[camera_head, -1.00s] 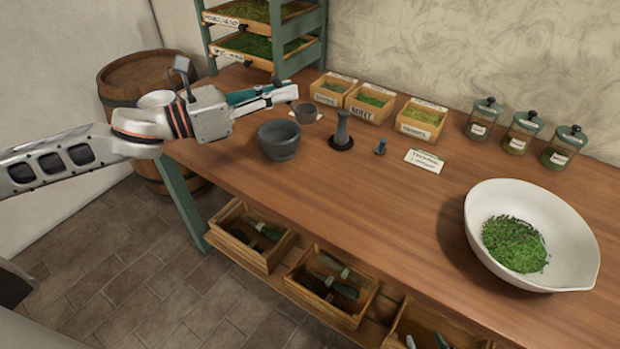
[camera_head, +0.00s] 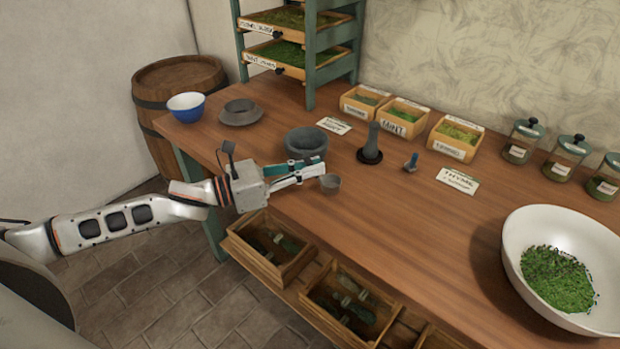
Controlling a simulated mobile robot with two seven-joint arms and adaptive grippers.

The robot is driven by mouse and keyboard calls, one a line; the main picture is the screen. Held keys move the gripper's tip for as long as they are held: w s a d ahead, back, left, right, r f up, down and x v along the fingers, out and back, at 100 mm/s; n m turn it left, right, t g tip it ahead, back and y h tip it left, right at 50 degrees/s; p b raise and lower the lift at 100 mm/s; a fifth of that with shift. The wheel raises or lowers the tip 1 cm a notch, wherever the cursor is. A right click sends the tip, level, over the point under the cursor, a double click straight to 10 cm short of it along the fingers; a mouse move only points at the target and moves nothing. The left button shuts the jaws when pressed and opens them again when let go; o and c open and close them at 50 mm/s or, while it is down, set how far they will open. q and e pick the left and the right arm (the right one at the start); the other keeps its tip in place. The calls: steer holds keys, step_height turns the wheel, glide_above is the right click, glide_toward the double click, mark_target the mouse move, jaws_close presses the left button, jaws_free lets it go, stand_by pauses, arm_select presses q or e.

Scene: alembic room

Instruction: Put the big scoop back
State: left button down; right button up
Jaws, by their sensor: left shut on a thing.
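My left gripper (camera_head: 318,172) reaches in from the left over the front part of the table. It is shut on the big scoop, whose small grey cup (camera_head: 331,184) shows just beyond the fingertips. The scoop's handle is mostly hidden by the fingers. The cup appears just above or at the tabletop; I cannot tell which. The grey mortar (camera_head: 306,143) stands just behind the gripper. My right gripper is not in view.
A pestle (camera_head: 373,140) stands on a black disc, with a small blue-topped item (camera_head: 411,163) beside it. Labelled herb boxes (camera_head: 402,121) and jars line the back. A white bowl (camera_head: 520,240) of herbs stands right. Wooden crates (camera_head: 265,262) with tools sit below. The table's front centre is clear.

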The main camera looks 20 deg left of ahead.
mark_target(331, 183)
arm_select(q)
step_height(331, 183, down, 3)
steer(key=shift+r, duration=0.15)
steer(key=shift+f, duration=0.25)
steer(key=c, duration=2.1)
jaws_free()
